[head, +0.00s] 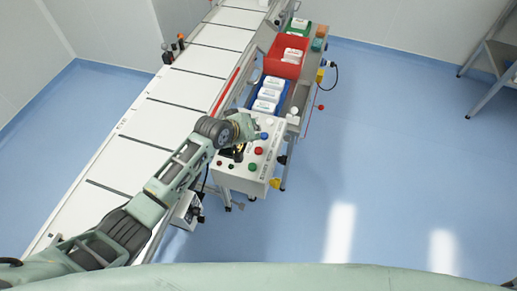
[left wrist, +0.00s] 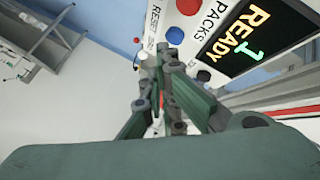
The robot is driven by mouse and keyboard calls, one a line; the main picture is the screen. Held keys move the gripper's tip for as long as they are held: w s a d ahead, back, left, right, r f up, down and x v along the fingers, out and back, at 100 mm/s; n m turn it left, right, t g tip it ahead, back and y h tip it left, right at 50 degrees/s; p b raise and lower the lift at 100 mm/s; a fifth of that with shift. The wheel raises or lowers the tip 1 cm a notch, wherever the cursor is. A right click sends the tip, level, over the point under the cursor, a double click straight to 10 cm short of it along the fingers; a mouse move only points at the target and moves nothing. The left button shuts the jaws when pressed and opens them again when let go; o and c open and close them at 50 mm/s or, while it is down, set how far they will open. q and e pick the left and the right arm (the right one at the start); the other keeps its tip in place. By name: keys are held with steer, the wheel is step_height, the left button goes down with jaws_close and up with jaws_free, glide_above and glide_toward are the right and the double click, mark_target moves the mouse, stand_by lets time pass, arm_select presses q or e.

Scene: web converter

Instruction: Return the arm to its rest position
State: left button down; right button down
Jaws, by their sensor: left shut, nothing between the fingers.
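My left arm (head: 170,180) reaches in from the lower left across the conveyor to a light control box (head: 243,178). My left gripper (head: 252,131) is above the far part of this box, close to a blue button (head: 264,135). In the left wrist view the gripper's fingers (left wrist: 158,80) are together, with nothing between them. Beyond them are the blue button (left wrist: 175,36), a red button (left wrist: 188,6) and a display (left wrist: 255,38) reading "READY 1". I cannot tell whether the fingers touch the panel. My right gripper is not in view.
A long white conveyor (head: 150,117) runs from lower left to top. Beside it, beyond the box, stand a blue bin (head: 257,99) and a red bin (head: 276,65) with white packs. A metal rack (head: 495,60) is at the far right. The blue floor (head: 400,150) at right is clear.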

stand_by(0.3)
